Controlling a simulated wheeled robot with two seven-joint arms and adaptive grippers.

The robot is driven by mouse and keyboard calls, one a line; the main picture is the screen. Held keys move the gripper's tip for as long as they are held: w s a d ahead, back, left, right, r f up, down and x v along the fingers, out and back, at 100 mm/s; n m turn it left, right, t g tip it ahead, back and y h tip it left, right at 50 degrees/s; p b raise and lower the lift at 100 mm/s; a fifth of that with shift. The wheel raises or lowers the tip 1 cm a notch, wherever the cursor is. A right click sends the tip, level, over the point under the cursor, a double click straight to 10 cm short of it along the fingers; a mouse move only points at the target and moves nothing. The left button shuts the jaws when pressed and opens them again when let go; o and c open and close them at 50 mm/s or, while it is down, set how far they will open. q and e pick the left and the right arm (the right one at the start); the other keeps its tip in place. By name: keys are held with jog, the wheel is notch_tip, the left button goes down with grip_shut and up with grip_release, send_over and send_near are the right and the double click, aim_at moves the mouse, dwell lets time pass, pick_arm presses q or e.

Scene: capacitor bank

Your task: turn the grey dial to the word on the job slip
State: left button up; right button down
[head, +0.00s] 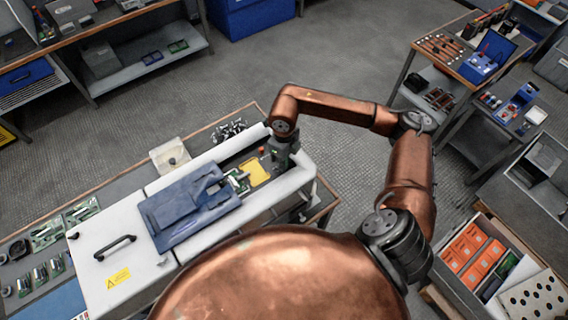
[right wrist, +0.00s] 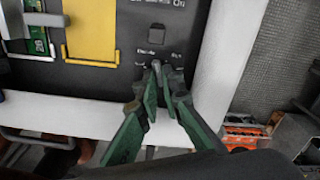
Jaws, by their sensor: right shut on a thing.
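The grey dial (right wrist: 156,67) is on a dark panel (right wrist: 145,15) in the right wrist view, with small printed words above it that are too blurred to read surely. My right gripper (right wrist: 158,80) has its green fingers closed around the dial, hiding much of it and its pointer. In the head view my right gripper (head: 274,164) reaches down over the right end of the white case (head: 120,225); the dial is hidden there. A yellow card (right wrist: 91,30) lies left of the dial; no writing on it is readable, and I cannot tell whether it is the job slip. My left gripper is not in view.
A dark block-like switch (right wrist: 157,31) sits just above the dial. Blue folded cloth or covers (head: 190,205) lie on the case. A small orange-red knob (head: 262,151) stands beside the gripper. Side benches and a crate (head: 490,260) of orange boxes stand to the right.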

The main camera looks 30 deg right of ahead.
jog(key=c, duration=2.4)
grip_release()
jog(key=shift+r, duration=0.1)
jog(key=shift+r, duration=0.15)
notch_tip(320, 180, up, 12)
jog(key=shift+f, duration=0.15)
